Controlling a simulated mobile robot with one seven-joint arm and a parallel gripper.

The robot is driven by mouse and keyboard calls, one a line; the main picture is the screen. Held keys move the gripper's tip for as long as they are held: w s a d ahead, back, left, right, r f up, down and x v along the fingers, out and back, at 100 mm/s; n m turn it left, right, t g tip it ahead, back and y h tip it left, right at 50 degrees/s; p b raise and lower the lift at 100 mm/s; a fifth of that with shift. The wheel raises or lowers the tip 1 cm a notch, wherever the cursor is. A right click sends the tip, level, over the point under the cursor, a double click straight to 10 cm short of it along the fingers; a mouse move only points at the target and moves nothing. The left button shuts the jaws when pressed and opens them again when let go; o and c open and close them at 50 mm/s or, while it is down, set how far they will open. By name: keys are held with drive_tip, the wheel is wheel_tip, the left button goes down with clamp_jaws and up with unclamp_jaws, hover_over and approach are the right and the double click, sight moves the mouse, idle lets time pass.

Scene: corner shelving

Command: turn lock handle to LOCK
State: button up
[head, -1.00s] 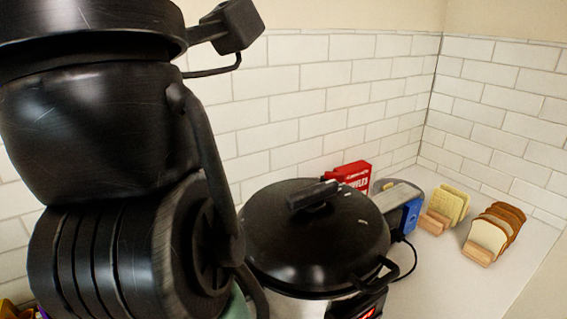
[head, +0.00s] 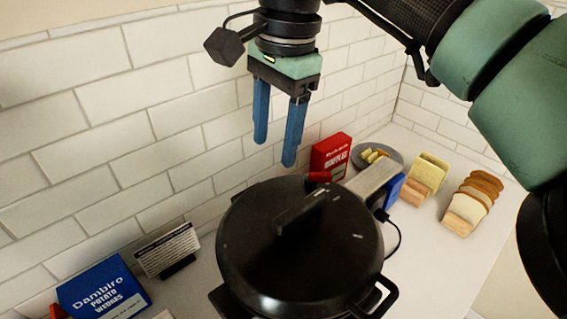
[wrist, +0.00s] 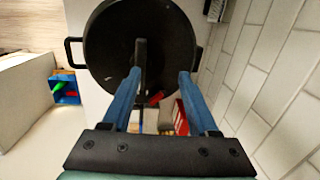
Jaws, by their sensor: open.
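A large black pressure cooker (head: 265,265) stands on the counter with its round lid on. The lock handle (head: 300,210) is a raised black bar across the middle of the lid; it also shows in the wrist view (wrist: 139,52). I cannot read any LOCK marking. My gripper (head: 274,152) has two blue fingers, open and empty, pointing down. It is in the air above the cooker and behind the handle in the head view, apart from it. In the wrist view the fingers (wrist: 160,73) reach over the lid's edge, with the handle nearer the left finger.
A red box (head: 331,153), a silver and blue appliance (head: 375,180) and bread in wooden holders (head: 472,200) stand right of the cooker. A blue potato wedges box (head: 103,292) and a small sign (head: 167,250) are at left. White tiled wall (head: 110,105) stands close behind.

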sight(299, 206)
drive_tip(key=shift+h, duration=0.6)
drive_tip(key=d+f+p, duration=0.1)
drive_tip(key=f, duration=0.3)
drive_tip(key=d+f+p, duration=0.1)
drive_tip(key=f, duration=0.3)
drive_tip(key=d+f+p, duration=0.1)
drive_tip(key=f, duration=0.3)
drive_tip(key=shift+d+f+p, duration=0.15)
drive_tip(key=shift+d+p, duration=0.15)
drive_tip(key=shift+d, duration=0.1)
clamp_jaws()
